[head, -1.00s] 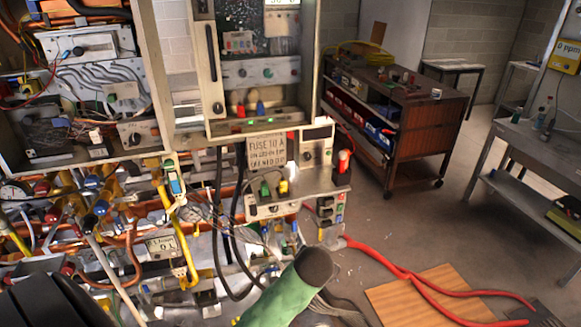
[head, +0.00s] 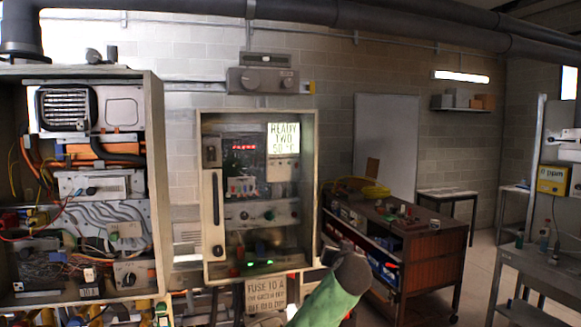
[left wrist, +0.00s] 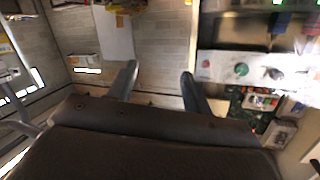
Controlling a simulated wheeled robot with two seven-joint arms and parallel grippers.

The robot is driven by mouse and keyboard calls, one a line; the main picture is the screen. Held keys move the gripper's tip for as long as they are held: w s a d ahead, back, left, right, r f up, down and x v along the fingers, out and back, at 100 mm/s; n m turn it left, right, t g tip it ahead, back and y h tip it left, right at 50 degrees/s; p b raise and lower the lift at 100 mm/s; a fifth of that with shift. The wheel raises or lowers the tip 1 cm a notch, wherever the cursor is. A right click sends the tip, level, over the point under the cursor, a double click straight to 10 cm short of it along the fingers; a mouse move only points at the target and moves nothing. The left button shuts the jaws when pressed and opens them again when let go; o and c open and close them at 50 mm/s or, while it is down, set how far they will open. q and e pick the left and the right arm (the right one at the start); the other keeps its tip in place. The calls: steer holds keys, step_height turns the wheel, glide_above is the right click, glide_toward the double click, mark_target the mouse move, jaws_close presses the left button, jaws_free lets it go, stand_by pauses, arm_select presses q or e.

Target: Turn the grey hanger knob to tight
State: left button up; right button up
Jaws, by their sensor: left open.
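I cannot tell for certain which knob is the grey hanger knob. A grey wall box (head: 262,80) with two round knobs hangs above the open cabinet in the head view. Inside that cabinet, a pale strip (head: 255,213) carries a dark knob (head: 243,215) and a green knob (head: 269,215). The strip also shows at the right of the left wrist view, upside down, with its green knob (left wrist: 241,69) and a dark grey knob (left wrist: 275,73). My left gripper (left wrist: 158,76) is open and empty, its fingers apart from the strip. My right gripper is not in view.
An open wiring cabinet (head: 155,190) stands at the left. A dark pipe (head: 420,38) crosses overhead. A brown workbench (head: 430,255) stands right of the middle cabinet, with free floor (head: 480,275) beyond. A green link of mine crosses the bottom of the head view.

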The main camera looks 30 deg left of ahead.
mark_target(289, 84)
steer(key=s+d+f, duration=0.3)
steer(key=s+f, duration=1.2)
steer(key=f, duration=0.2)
arm_select(q)
steer(key=a+r+n+y+p, duration=0.1)
steer(key=a+r+n+y, duration=0.2)
steer(key=r, duration=1.2)
steer(key=a+r+n+y+p, duration=0.1)
steer(key=a+r, duration=0.6)
steer(key=r, duration=0.9)
steer(key=a+r+n+y+p, duration=0.2)
steer(key=a+r+n+y, duration=0.2)
steer(key=r, duration=1.1)
steer(key=shift+w+a+r+n+y, duration=0.15)
steer(key=shift+w+a+r+y, duration=0.05)
steer(key=shift+a+y, duration=0.2)
steer(key=shift+w+a+r+n+y, duration=0.2)
steer(key=shift+a+y, duration=0.1)
steer(key=shift+a, duration=0.2)
steer(key=shift+w+a+r+p, duration=0.15)
steer(key=shift+w+a+p, duration=0.45)
steer(key=shift+a, duration=0.2)
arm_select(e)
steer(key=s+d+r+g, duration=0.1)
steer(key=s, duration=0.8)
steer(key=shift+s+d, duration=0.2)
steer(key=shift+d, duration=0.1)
